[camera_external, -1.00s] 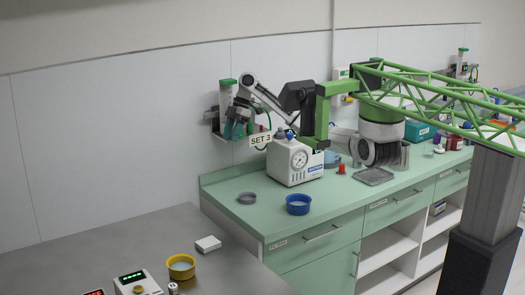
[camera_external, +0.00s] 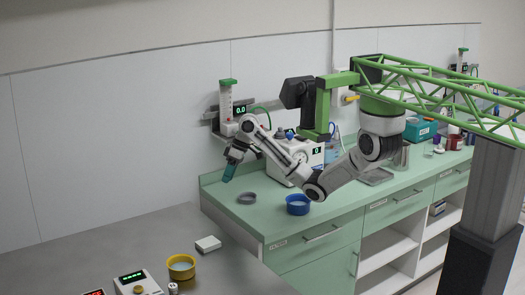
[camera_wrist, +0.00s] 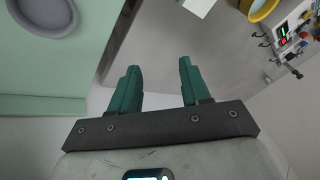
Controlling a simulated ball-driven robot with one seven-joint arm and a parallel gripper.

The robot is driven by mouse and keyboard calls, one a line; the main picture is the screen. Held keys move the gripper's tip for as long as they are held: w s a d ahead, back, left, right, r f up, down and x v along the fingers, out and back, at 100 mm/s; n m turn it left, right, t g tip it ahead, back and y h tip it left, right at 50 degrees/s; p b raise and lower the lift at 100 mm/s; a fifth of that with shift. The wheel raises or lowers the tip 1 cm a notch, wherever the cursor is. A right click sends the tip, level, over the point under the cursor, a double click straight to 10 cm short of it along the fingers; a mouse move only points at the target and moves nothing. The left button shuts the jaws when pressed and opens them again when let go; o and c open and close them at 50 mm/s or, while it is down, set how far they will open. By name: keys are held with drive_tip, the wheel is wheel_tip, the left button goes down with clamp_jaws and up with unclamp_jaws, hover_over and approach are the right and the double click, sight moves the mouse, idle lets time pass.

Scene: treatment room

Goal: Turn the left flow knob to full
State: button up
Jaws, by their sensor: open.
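The left flow unit (camera_external: 226,97) is on the wall above the counter's left end, with a clear tube, a green cap and a small display (camera_external: 240,110) reading 0.0. My wrist covers the area below the display, and I cannot make out its knob. My gripper (camera_external: 229,172) is below and in front of the unit, pointing down near the counter's left edge. In the wrist view its two teal fingers (camera_wrist: 158,68) are apart, with nothing between them. The flow unit is not in the wrist view.
A white device (camera_external: 309,153) stands on the green counter behind my forearm. A grey dish (camera_external: 247,198) and a blue bowl (camera_external: 298,204) are in front. A yellow bowl (camera_external: 181,267) and a white box (camera_external: 208,244) are on the steel table. A second flow unit (camera_external: 462,59) is far right.

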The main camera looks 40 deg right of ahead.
drive_tip(key=s+d+f+m, duration=0.1)
drive_tip(key=s+f+m, duration=0.2)
drive_tip(key=s+m, duration=0.1)
drive_tip(key=s+d+f+m+t+h+p, duration=0.1)
drive_tip(key=s+f+m, duration=0.1)
drive_tip(key=s+m, duration=0.2)
drive_tip(key=s+d+f+m, duration=0.2)
drive_tip(key=s+f+m, duration=0.1)
drive_tip(key=s+m, duration=0.1)
drive_tip(key=shift+s+f+t+p, duration=0.2)
drive_tip(key=shift+f+t+p, duration=0.1)
drive_tip(key=shift+f, duration=0.05)
drive_tip(key=shift+s+d+f+m+h, duration=0.15)
drive_tip(key=shift+s+d+m+h, duration=0.1)
drive_tip(key=shift+s+m+h, duration=0.25)
drive_tip(key=shift+w, duration=0.15)
